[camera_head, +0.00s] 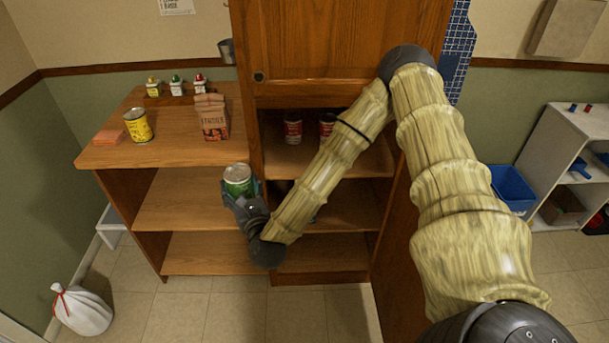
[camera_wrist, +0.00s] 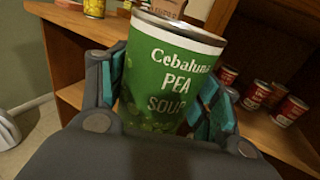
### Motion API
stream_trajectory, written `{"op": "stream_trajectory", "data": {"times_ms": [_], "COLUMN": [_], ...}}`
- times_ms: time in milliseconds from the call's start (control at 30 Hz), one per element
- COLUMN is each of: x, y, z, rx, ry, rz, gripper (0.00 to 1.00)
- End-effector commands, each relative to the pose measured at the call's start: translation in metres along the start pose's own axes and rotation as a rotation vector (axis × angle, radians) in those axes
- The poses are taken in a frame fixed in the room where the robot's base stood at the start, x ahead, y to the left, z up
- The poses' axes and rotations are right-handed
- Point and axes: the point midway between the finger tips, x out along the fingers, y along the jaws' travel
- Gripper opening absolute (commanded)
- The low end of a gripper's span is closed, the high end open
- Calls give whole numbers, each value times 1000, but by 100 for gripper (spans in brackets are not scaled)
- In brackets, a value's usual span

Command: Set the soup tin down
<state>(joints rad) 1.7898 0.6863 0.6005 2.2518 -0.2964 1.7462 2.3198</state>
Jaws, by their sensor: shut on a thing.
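A green soup tin (camera_head: 238,181) labelled "Cebaluna PEA SOUP" is in my gripper (camera_head: 240,197). It fills the middle of the wrist view (camera_wrist: 165,80), tilted slightly in the picture. The teal pads of my gripper (camera_wrist: 165,98) press on both its sides. In the head view the tin is in front of the left shelf unit (camera_head: 200,196), below the level of its top. The tin's lower end is hidden by my gripper, and I cannot tell how far it is from the shelf boards.
The shelf unit's top holds a yellow tin (camera_head: 138,125), a paper bag (camera_head: 212,117), a pinkish block (camera_head: 108,137) and small bottles (camera_head: 175,86). Red tins (camera_head: 293,129) stand in the right cabinet; several show in the wrist view (camera_wrist: 255,95). A white sack (camera_head: 82,309) lies on the floor.

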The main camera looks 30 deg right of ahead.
Motion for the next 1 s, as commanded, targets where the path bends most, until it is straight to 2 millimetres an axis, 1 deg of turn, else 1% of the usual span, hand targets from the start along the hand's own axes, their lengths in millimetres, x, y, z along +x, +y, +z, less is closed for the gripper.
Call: {"op": "stream_trajectory", "data": {"times_ms": [33,200,500,700,1000], "x": [6,23,46,57,67], "y": [-5,-24,-60,-83,-119], "z": [-10,-21,-35,-42,-51], "rx": [1,1,1,2,2], "ry": [-6,-6,-6,-6,-5], "rz": [-19,-91,-223,-312,-449], "gripper": [18,18,18,18,18]}}
